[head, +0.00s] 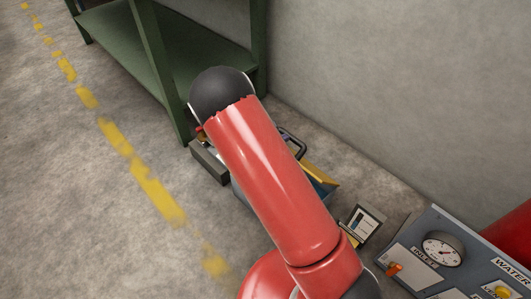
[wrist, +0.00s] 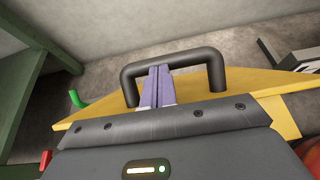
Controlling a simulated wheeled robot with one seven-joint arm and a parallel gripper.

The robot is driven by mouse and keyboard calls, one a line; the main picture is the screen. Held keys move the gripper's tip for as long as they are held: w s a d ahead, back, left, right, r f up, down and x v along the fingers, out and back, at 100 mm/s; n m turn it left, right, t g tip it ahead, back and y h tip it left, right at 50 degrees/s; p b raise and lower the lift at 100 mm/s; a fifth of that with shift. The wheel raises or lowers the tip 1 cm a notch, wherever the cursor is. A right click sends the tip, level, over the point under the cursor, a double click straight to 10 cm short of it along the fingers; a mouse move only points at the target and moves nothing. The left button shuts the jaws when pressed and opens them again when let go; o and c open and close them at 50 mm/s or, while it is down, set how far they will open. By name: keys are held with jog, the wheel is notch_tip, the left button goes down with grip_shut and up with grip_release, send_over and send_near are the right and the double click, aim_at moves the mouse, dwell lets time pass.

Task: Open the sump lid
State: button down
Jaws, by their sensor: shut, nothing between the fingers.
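The yellow lid (wrist: 270,83) spreads across the wrist view behind my gripper. A black arched handle (wrist: 215,72) stands up from it. My gripper (wrist: 159,72) has its two purple fingers closed together, with nothing between them. Its fingertips overlap the opening and upper bar of the handle in the picture; I cannot tell whether they touch it. In the head view, part of the yellow lid (head: 321,174) and the dark handle (head: 294,143) show beside my red arm, above a blue-grey box (head: 323,189). My arm hides the gripper and most of the lid there.
A green shelf frame (head: 158,70) stands left of the lid. A grey wall (head: 400,90) runs close behind. A gauge panel (head: 440,252) and a small labelled box (head: 362,225) are at lower right. A green hooked piece (wrist: 76,98) shows at left. Open floor lies left.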

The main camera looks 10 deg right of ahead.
jog(key=w+d+r+b, duration=0.1)
jog(key=w+d+b, duration=0.1)
jog(key=w+d, duration=0.4)
jog(key=w+d+r+b, duration=0.2)
jog(key=w+d, duration=0.4)
jog(key=d, duration=0.6)
jog(key=shift+w+r, duration=0.1)
notch_tip(320, 180, up, 10)
jog(key=p, duration=0.5)
jog(key=shift+a+p, duration=0.2)
jog(key=shift+p, duration=0.15)
